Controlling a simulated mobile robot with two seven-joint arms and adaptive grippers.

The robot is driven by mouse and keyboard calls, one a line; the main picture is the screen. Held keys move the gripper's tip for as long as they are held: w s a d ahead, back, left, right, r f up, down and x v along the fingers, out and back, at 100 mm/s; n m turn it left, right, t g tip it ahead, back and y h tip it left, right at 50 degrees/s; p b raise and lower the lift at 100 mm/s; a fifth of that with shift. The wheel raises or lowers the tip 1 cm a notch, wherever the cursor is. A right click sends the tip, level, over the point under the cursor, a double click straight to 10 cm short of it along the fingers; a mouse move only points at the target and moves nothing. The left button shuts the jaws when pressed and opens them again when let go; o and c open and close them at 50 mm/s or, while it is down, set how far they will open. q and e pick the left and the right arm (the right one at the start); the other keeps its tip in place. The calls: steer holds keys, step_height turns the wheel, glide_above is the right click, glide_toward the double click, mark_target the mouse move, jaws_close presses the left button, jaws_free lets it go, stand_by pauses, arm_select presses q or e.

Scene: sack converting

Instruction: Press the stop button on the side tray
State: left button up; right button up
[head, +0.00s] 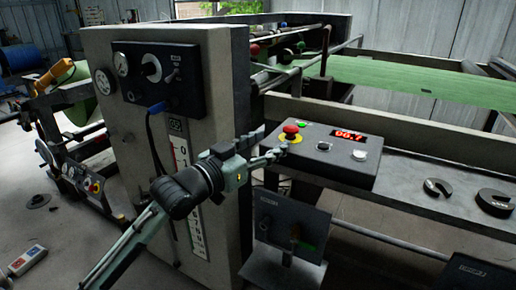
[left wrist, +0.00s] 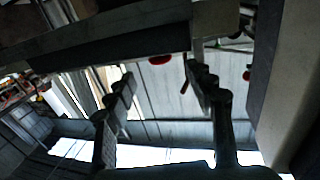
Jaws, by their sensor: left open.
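The red stop button (head: 290,128) with a yellow collar stands on the left end of a dark control box (head: 330,143) with a red digital display. The box sits on the side tray (head: 410,190). My left gripper (head: 272,142) is open and empty, just left of the button, its fingers pointing right towards it. I cannot tell whether a finger touches the box or button. In the left wrist view, a red rounded shape (left wrist: 159,60), which looks like the button, shows between the fingertips of my left gripper (left wrist: 160,76). My right gripper is not in view.
A tall grey machine post (head: 215,90) with a gauge panel (head: 158,75) stands behind and left of my left arm. Two dark slotted discs (head: 438,188) (head: 494,202) lie on the tray to the right. A green web (head: 420,75) runs behind.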

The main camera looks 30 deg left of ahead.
arm_select(q)
steer(key=v, duration=0.3)
steer(key=shift+s, duration=0.25)
steer(key=s+a+f+n+g+y, duration=0.15)
steer(key=f+g, duration=0.25)
steer(key=f, duration=0.8)
steer(key=s+a+f+g+y, duration=0.1)
steer(key=s+f+g+y, duration=0.15)
steer(key=f, duration=1.05)
steer(key=s+d+f+g+y, duration=0.1)
steer(key=s+f+g, duration=0.7)
steer(key=s+f, duration=0.9)
steer(key=shift+s+d+f, duration=0.35)
steer(key=shift+d+f, duration=0.2)
steer(key=shift+d, duration=0.1)
steer(key=shift+m, duration=0.25)
